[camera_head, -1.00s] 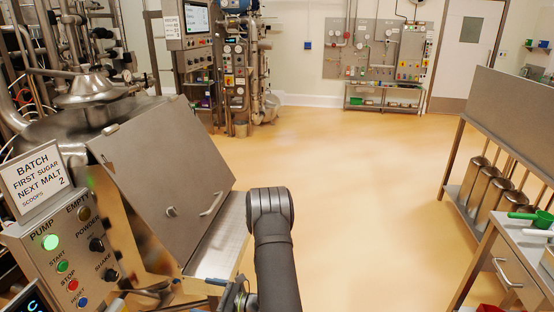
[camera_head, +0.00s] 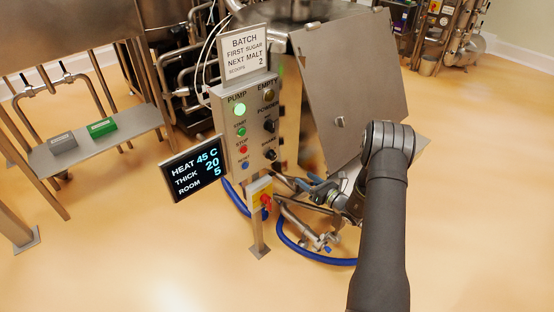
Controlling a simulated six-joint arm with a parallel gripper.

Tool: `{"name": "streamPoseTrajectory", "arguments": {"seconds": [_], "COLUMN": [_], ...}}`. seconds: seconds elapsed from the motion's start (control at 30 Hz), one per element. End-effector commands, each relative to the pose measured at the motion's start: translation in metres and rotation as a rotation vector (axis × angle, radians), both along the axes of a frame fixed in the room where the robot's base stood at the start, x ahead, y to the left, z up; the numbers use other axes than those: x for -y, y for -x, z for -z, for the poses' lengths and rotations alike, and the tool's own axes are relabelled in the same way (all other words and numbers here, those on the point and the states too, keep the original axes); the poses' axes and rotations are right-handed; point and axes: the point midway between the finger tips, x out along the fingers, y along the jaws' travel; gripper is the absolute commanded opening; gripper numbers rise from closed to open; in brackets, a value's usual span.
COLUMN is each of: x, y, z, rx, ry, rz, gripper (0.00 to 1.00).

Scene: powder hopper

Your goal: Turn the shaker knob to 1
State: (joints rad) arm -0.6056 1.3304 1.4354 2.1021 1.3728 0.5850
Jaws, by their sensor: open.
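The shaker knob (camera_head: 271,155) is a small black knob at the lower right of the steel control panel (camera_head: 254,118). It sits below the similar powder knob (camera_head: 269,125). Its pointer setting is too small to read. My gripper (camera_head: 318,190) is to the right of the panel and a little lower than the shaker knob, apart from it. It is open and looks empty, though it is small and seen partly among pipes.
The hopper's steel lid (camera_head: 350,90) stands tilted behind my arm. Blue hoses (camera_head: 300,250) lie below. Open floor is at left.

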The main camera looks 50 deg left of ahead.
Motion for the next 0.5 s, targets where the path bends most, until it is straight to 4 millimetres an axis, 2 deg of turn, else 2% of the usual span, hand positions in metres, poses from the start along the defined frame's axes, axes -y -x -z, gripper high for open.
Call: {"name": "streamPoseTrajectory", "arguments": {"seconds": [0.5], "x": [-0.106], "y": [0.006], "z": [0.000], "rx": [0.002], "ry": [-0.002], "rz": [-0.003], "gripper": [0.54]}}
